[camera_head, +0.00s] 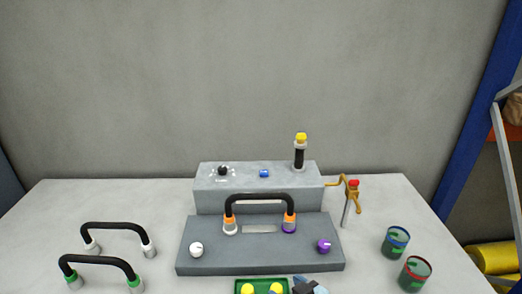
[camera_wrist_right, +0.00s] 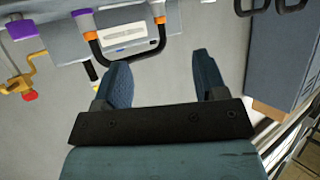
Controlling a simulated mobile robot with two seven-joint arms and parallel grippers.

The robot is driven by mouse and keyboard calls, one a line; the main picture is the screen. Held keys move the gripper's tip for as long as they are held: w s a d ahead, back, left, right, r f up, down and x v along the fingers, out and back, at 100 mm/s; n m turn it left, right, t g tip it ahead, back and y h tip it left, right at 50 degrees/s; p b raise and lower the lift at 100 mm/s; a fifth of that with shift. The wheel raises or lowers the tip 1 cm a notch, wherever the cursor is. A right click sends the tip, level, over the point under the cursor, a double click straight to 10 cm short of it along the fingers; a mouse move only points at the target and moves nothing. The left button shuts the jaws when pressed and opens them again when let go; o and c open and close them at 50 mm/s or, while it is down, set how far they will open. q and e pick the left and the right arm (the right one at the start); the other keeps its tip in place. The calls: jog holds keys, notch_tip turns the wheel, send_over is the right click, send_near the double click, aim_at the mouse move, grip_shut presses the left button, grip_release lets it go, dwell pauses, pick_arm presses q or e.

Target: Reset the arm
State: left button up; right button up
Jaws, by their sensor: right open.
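My right gripper (camera_wrist_right: 163,78) is open and empty in the right wrist view, its two blue-grey fingers spread apart. A blue-grey tip (camera_head: 310,286), likely of this gripper, shows at the bottom edge of the head view. A black handle with orange and purple ends (camera_head: 260,200) stands upright on the grey stepped console (camera_head: 210,262); it also shows beyond the fingers in the right wrist view (camera_wrist_right: 130,60), apart from them. My left gripper is in neither view.
The console carries a white knob (camera_head: 196,250), a purple knob (camera_head: 324,246) and a black post with a yellow top (camera_head: 299,155). A yellow crank (camera_head: 352,190) is at its right. Two cans (camera_head: 396,242) stand right, two black handles (camera_head: 118,228) left, a green tray (camera_head: 240,288) in front.

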jog(key=s+d+f+m+g+h, duration=0.2)
jog(key=s+d+m+g+h, duration=0.4)
jog(key=s+d, duration=1.5)
jog(key=w+a+f+n+t+y+p, duration=0.1)
jog(key=w+a+f+t, duration=0.4)
jog(key=f, duration=0.5)
jog(key=shift+w+a+f+n+t+y+p, duration=0.2)
jog(key=shift+a+n+t+y+p, duration=0.25)
jog(key=shift+a+n+p, duration=0.6)
jog(key=shift+a+m, duration=0.2)
jog(key=shift+m, duration=0.15)
